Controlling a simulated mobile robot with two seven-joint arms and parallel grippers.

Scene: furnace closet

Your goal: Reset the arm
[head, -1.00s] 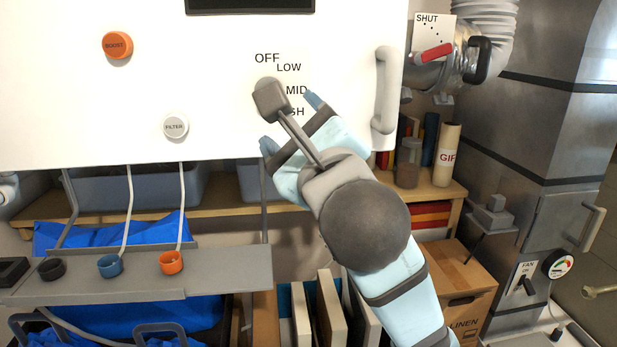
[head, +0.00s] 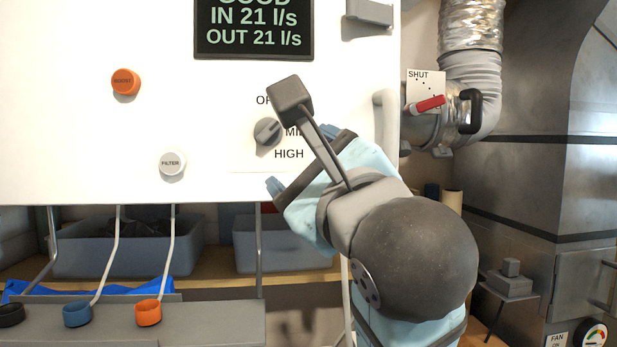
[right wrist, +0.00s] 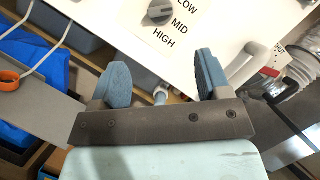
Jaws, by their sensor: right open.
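My right arm reaches up from the lower right in the head view. Its right gripper (head: 304,160) is open and empty, with two blue fingertips spread in front of the lower part of the white panel. In the right wrist view the two blue fingers (right wrist: 160,82) stand wide apart with nothing between them. The grey dial knob (head: 268,131) is on the panel just beyond the gripper, apart from it. The knob also shows in the right wrist view (right wrist: 160,12), its pointer turned toward MID. My left gripper is not in view.
The white panel (head: 60,110) carries an orange BOOST button (head: 126,81), a white FILTER button (head: 172,162) and a display (head: 254,28) reading IN 21, OUT 21. A damper with a red lever (head: 429,104) and a grey furnace duct (head: 530,190) stand at right. Coloured cups line a ledge below.

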